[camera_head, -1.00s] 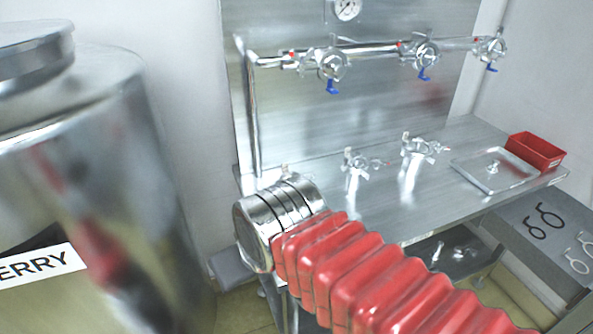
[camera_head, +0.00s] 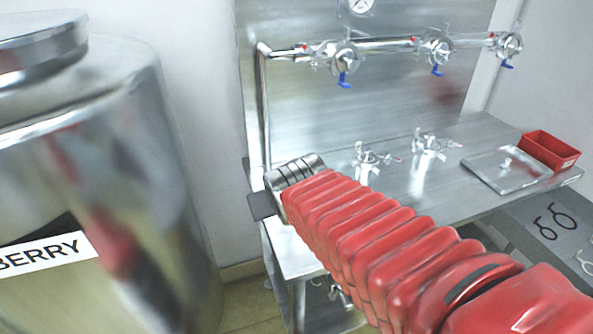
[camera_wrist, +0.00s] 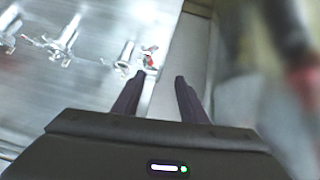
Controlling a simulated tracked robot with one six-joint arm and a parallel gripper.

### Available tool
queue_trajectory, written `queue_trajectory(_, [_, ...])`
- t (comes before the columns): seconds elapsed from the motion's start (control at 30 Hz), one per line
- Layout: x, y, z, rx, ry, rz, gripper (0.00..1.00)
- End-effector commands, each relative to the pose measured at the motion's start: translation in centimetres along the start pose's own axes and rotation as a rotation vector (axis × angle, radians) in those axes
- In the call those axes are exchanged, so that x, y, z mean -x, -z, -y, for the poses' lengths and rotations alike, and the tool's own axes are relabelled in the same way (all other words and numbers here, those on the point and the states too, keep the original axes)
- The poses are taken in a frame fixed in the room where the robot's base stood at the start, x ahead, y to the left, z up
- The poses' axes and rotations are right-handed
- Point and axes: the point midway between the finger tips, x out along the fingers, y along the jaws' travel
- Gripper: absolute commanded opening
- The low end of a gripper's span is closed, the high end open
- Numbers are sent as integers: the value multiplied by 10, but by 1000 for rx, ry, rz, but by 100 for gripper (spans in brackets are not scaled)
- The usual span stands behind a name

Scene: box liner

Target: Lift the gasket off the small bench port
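Two clamped steel ports stand on the steel bench (camera_head: 455,165): one nearer (camera_head: 368,158) and one farther right (camera_head: 430,146). Upright steel fittings also show in the wrist view, one at upper left (camera_wrist: 66,38) and one (camera_wrist: 125,54) left of my fingers beside a small red-tipped part. I cannot make out a gasket on any port. My gripper (camera_wrist: 160,82) is open and empty, its two dark fingers apart over the bench's edge.
A large steel tank (camera_head: 110,180) with a lettered label fills the left. Pipes with blue-handled valves (camera_head: 342,58) run along the back panel. A steel tray (camera_head: 503,170) and a red bin (camera_head: 550,150) sit on the bench's right. Open floor lies left of the bench.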

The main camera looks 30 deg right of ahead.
Motion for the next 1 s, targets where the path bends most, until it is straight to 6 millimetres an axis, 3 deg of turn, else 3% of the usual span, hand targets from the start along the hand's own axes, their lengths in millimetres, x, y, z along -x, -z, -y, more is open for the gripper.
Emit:
queue_trajectory(0.3, [-72, 43, -71, -46, -86, -187, 39])
queue_trajectory(0.6, [-126, 54, -114, -78, -28, -347, 39])
queue_trajectory(0.8, [-142, 52, -127, -103, 29, -417, 39])
queue_trajectory(1.0, [-145, 52, -128, -107, 45, -435, 39])
